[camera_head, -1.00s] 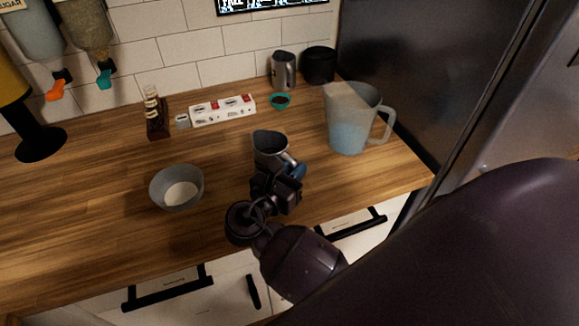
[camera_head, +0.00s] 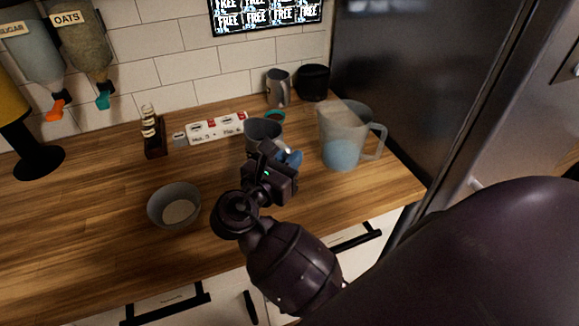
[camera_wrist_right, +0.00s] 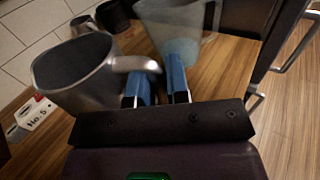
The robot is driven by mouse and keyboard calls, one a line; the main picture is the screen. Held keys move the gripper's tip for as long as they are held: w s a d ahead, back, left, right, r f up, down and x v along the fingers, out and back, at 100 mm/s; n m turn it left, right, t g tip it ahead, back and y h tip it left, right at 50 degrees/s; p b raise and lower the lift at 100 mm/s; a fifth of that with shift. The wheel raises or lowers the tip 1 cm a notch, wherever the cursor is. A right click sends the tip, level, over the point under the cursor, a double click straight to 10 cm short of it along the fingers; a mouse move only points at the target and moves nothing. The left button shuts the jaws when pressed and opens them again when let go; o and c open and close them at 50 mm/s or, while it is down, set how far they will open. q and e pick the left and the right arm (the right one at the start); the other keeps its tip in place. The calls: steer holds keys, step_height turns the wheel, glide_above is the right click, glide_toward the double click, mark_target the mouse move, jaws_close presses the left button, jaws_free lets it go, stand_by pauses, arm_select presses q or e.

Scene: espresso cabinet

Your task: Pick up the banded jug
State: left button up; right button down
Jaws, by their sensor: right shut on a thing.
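A grey metal jug (camera_head: 262,131) is held above the wooden counter, its open mouth up. It shows larger in the right wrist view (camera_wrist_right: 75,72), with its handle reaching toward the blue fingertips. I cannot make out a band on it. My right gripper (camera_head: 290,158) is shut on the jug's handle; the fingers also show in the right wrist view (camera_wrist_right: 158,86). Another metal jug (camera_head: 277,89) stands at the back near the wall. My left gripper is not in view.
A large translucent pitcher (camera_head: 343,135) stands close to the right of the held jug. A grey bowl (camera_head: 174,205) sits left. A black canister (camera_head: 313,83) is at the back.

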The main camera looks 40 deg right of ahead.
step_height(320, 180, up, 7)
steer(key=shift+f+p, duration=0.1)
steer(key=shift+p, duration=0.45)
steer(key=shift+r+p, duration=0.3)
steer(key=shift+r, duration=1.95)
